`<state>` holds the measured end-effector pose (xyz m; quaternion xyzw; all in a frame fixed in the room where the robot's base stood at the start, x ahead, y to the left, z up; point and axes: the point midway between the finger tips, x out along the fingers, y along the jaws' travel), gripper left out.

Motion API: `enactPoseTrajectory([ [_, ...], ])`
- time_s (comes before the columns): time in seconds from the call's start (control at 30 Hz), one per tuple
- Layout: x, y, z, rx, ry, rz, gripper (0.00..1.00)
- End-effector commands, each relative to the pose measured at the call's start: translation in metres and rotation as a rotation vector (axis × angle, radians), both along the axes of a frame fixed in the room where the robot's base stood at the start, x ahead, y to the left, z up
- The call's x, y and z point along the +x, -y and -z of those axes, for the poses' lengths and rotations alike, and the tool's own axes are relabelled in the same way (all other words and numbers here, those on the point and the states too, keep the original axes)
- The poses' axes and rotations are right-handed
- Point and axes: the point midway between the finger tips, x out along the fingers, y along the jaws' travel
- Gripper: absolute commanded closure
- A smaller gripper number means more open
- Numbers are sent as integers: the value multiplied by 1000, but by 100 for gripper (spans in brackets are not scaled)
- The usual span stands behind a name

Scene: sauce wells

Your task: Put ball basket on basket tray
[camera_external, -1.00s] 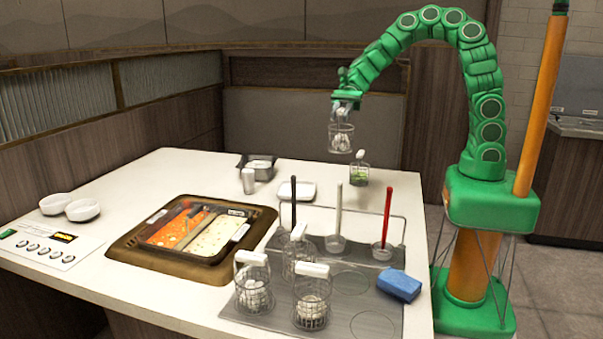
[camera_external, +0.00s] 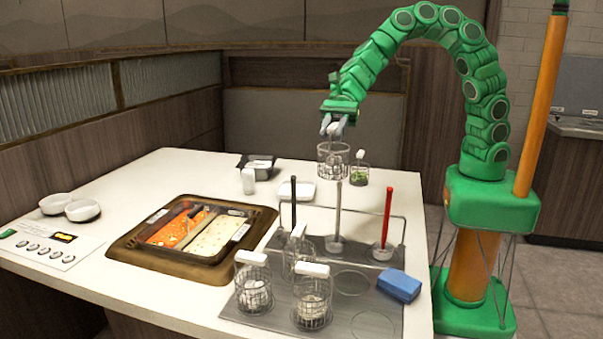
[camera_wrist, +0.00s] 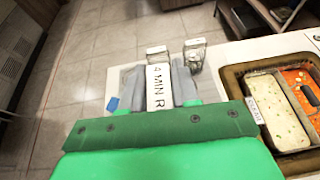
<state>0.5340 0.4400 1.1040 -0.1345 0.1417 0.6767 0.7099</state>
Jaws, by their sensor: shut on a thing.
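My gripper (camera_external: 335,128) is shut on the white handle of a wire basket (camera_external: 333,160) with pale contents. The basket hangs upright in the air above the far right part of the table. In the wrist view the jaws (camera_wrist: 158,90) pinch the white handle, which has lettering reading about "4 MIN"; the basket body is hidden. The grey basket tray (camera_external: 375,325) with round marks lies at the near right. Three wire baskets with white handles stand on its left and middle: one left (camera_external: 253,290), one front (camera_external: 312,300), one behind (camera_external: 298,255). Marks on its right are free.
A blue sponge (camera_external: 399,286) sits at the tray's right edge. Ladles with black, white and red handles (camera_external: 387,217) stand in a rack behind the tray. The hot pot (camera_external: 190,232) is left. A basket with greens (camera_external: 359,175) stands at the back.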

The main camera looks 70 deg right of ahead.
Motion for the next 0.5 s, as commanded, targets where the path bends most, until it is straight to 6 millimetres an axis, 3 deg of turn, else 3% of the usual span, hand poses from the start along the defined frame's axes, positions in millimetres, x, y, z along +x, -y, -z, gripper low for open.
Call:
enactPoseTrajectory([
  [0.2,-22,-49,2,-1,0,-16,100],
  [0.5,-54,-105,5,1,-1,-32,100],
])
